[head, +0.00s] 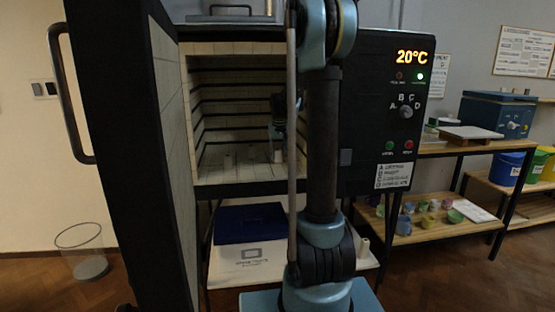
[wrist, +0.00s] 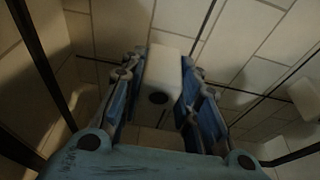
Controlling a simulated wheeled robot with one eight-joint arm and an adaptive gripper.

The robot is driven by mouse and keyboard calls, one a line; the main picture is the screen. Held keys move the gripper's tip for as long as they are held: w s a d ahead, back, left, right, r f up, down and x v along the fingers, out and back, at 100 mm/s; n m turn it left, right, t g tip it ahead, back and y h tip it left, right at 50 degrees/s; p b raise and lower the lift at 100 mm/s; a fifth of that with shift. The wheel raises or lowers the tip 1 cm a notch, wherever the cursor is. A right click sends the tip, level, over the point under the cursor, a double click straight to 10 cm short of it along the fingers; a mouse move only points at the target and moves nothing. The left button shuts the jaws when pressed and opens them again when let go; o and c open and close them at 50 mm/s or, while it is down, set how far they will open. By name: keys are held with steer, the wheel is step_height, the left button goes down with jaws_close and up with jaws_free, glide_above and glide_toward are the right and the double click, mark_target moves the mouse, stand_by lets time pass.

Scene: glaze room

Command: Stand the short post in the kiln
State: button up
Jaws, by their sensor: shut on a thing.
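My gripper (wrist: 159,75) is shut on a pale, short post (wrist: 162,62), with blue fingers on both sides of it. The post's near end shows a dark round hole. In the head view my gripper (head: 279,131) hangs inside the open kiln (head: 215,110), low in the right part of the chamber. A pale post (head: 277,156) shows just below the fingers; I cannot tell whether it is the held one or whether it touches the floor. My arm hides the chamber's right side.
The thick kiln door (head: 115,150) stands open at the left. Another pale block (wrist: 304,97) shows at the wrist view's right edge. A blue box (head: 250,222) is under the kiln. A shelf bench (head: 470,147) with cups stands at the right.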

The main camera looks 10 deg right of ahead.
steer(key=shift+f, duration=0.7)
steer(key=o, duration=1.1)
steer(key=v, duration=1.2)
steer(key=s+f, duration=0.3)
steer(key=s, duration=0.8)
steer(key=s+f, duration=0.2)
steer(key=s, duration=0.9)
steer(key=s+f, duration=1.4)
steer(key=s, duration=0.5)
steer(key=shift+f+g, duration=0.4)
